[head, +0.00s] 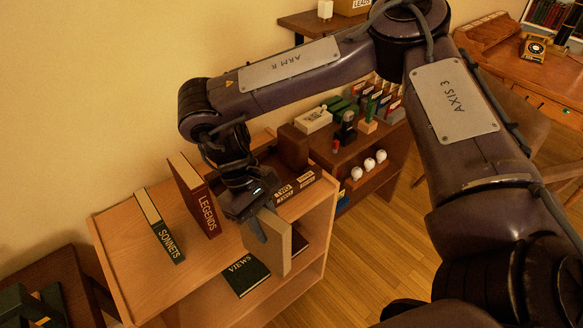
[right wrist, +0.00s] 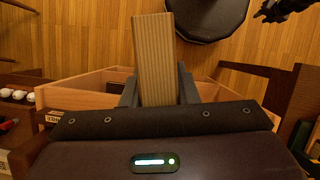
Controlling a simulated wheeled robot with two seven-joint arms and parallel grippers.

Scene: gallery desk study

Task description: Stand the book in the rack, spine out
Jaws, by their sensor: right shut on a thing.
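My right gripper (head: 262,228) is shut on a book (head: 280,250), held upright over the right side of a light wooden unit. Its cream page edges (right wrist: 155,60) face my right wrist camera between the fingers. I cannot read its spine. A dark red LEGENDS book (head: 205,208) and a dark SONNETS book (head: 168,243) stand on the unit, their titles facing me. A dark green VIEWS book (head: 246,275) shows nearer its front. I cannot clearly tell which part is the rack. A dark pronged shape at the top right of the wrist view may be my left gripper (right wrist: 272,10).
The light wooden unit (head: 120,245) has a raised right side panel (head: 318,235). Open floor (head: 385,255) lies to the right.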

